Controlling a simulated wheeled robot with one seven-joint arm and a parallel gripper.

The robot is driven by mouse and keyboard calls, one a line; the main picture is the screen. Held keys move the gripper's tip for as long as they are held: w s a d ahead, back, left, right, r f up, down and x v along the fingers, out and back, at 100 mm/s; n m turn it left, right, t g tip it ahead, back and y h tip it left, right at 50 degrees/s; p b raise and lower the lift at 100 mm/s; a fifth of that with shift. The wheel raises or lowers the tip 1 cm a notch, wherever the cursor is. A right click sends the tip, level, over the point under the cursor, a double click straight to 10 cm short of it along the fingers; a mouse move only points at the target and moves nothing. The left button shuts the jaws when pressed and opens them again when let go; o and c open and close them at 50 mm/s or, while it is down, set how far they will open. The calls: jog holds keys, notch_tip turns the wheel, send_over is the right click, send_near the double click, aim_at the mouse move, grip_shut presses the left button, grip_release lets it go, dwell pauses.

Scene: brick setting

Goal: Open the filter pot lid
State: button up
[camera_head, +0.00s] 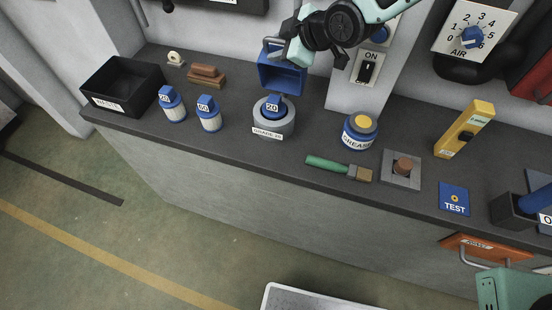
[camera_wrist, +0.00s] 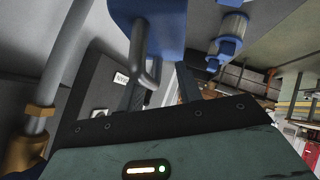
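No thing is labelled as the filter pot. The lid's own state is not clear.
On the bench are a black bin (camera_head: 122,88), two blue-capped bottles (camera_head: 208,115), a grey ring holding a blue "20" piece (camera_head: 272,112), a grease pot (camera_head: 360,131), a green-handled brush (camera_head: 335,167) and a yellow tool (camera_head: 465,128). A column with an ON switch (camera_head: 368,68) stands right of my gripper.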

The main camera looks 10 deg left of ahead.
jog(key=s+f+n+t+y+b, duration=0.1)
jog(key=s+f+n+t+b, duration=0.1)
jog(key=s+f+t+b, duration=0.1)
jog(key=s+f+n+t+y+b, duration=0.1)
jog(key=s+f+n+t+b, duration=0.2)
jog(key=s+f+b, duration=0.3)
jog(key=s+a+f+n+t+y+b, duration=0.1)
jog(key=s+f+n+t+b, duration=0.2)
jog(key=s+f+b, duration=0.2)
jog(key=shift+s+y+b, duration=0.1)
jog(key=shift+y+b, duration=0.3)
jog(key=shift+b, duration=1)
jog(key=r+v, duration=0.1)
jog(key=v, duration=0.7)
jog(key=shift+b, duration=0.3)
jog(key=shift+s, duration=0.15)
